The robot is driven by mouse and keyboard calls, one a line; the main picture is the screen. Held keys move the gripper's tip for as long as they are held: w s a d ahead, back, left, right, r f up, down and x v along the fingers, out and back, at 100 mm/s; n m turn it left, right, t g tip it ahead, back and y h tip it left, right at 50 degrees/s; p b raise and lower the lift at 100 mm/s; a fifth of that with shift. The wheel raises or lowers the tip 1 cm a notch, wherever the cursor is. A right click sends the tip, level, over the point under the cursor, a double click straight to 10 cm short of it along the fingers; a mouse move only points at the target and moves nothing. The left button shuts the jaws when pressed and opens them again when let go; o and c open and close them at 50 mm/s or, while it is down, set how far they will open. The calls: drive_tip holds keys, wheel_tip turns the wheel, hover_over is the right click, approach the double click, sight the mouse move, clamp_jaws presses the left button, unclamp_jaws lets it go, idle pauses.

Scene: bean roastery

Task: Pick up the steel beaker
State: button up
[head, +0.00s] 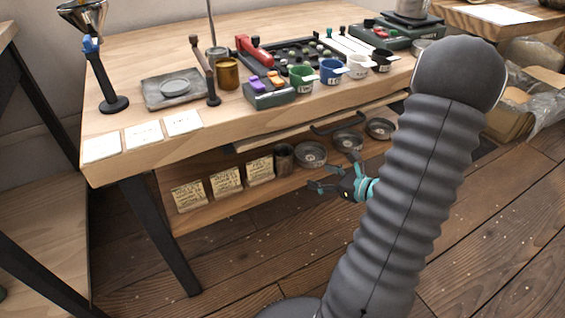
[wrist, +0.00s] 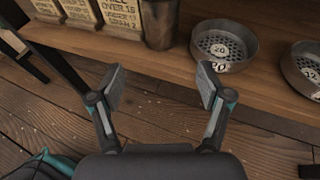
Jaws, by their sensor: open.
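The steel beaker (head: 284,158), a small dark metal cylinder, stands upright on the lower shelf of the bench, between the paper-labelled bags and the round sieve pans. In the wrist view the beaker (wrist: 160,25) is at the top, slightly left of centre, with its upper part cut off by the frame edge. My gripper (head: 318,188) is in front of the shelf, to the right of and below the beaker in the head view. In the wrist view my gripper (wrist: 161,80) is open and empty, its fingers apart and short of the beaker.
Labelled bags (head: 226,183) stand left of the beaker. Sieve pans (head: 310,154) sit close on its right; the nearest pan (wrist: 222,45) is marked 20. The bench top (head: 225,112) overhangs the shelf. A black bench leg (head: 160,235) stands at the left front.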

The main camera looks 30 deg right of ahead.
sight(291, 165)
drive_tip(key=x, duration=0.7)
drive_tip(key=shift+a, duration=0.15)
drive_tip(key=shift+r+x, duration=0.15)
drive_tip(key=shift+x, duration=1.35)
drive_tip(key=shift+r+x, duration=0.1)
drive_tip(key=shift+x, duration=1.4)
drive_tip(key=shift+w, duration=0.15)
drive_tip(key=c, duration=1.1)
drive_tip(key=shift+r, duration=0.1)
